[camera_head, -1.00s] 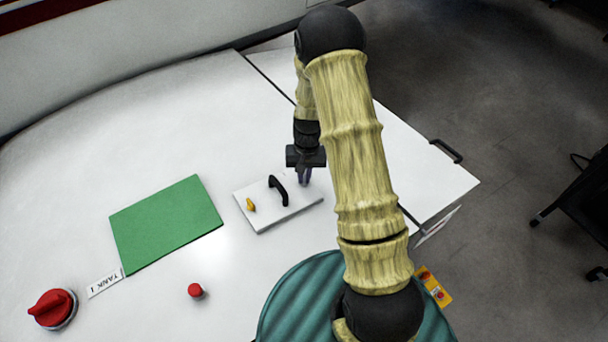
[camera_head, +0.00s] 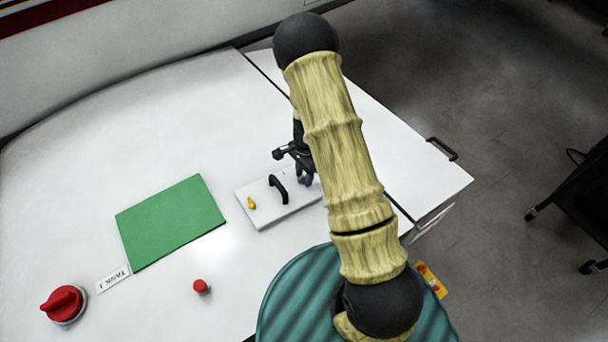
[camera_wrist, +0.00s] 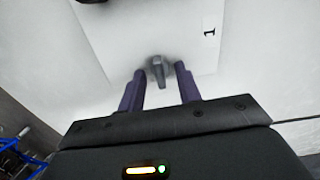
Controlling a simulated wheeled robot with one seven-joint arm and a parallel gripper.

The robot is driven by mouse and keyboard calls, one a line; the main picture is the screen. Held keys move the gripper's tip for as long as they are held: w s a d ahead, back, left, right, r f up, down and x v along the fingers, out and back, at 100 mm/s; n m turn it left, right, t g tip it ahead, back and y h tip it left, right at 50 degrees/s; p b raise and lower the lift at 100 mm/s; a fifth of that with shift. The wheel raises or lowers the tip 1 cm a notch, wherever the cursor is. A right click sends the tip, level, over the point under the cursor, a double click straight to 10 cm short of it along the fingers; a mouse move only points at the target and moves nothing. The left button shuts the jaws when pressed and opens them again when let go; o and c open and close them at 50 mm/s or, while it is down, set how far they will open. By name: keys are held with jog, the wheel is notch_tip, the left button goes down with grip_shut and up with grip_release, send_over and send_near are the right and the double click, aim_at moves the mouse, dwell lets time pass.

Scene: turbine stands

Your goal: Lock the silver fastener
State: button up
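The silver fastener (camera_wrist: 158,70) is a small grey knob with a lever on a white plate (camera_wrist: 115,35). In the wrist view it sits between the fingertips of my gripper (camera_wrist: 160,70), with a narrow gap visible on each side. Its lever points toward the gripper body. In the head view my gripper (camera_head: 304,179) is low over the right end of the plate (camera_head: 265,213), and the fastener is hidden there by the fingers. My gripper is open. A yellow fastener (camera_head: 252,203) sits at the plate's left end.
A black arched handle (camera_head: 279,187) stands on the plate just left of my gripper. A green panel (camera_head: 170,222), a red button (camera_head: 201,286) and a red rotary knob (camera_head: 63,303) are farther left on the white table (camera_head: 90,180). The tabletop behind the plate is clear.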

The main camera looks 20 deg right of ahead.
aim_at(304, 176)
jog(key=shift+o, duration=0.8)
jog(key=shift+a, duration=0.15)
jog(key=shift+r+p, duration=0.35)
jog(key=shift+r, duration=0.05)
jog(key=shift+w+d+r+p, duration=0.15)
jog(key=shift+r+p, duration=0.65)
jog(key=shift+r, duration=0.25)
jog(key=shift+w+d+r+p, duration=0.15)
jog(key=shift+r+p, duration=0.6)
jog(key=shift+r, duration=0.25)
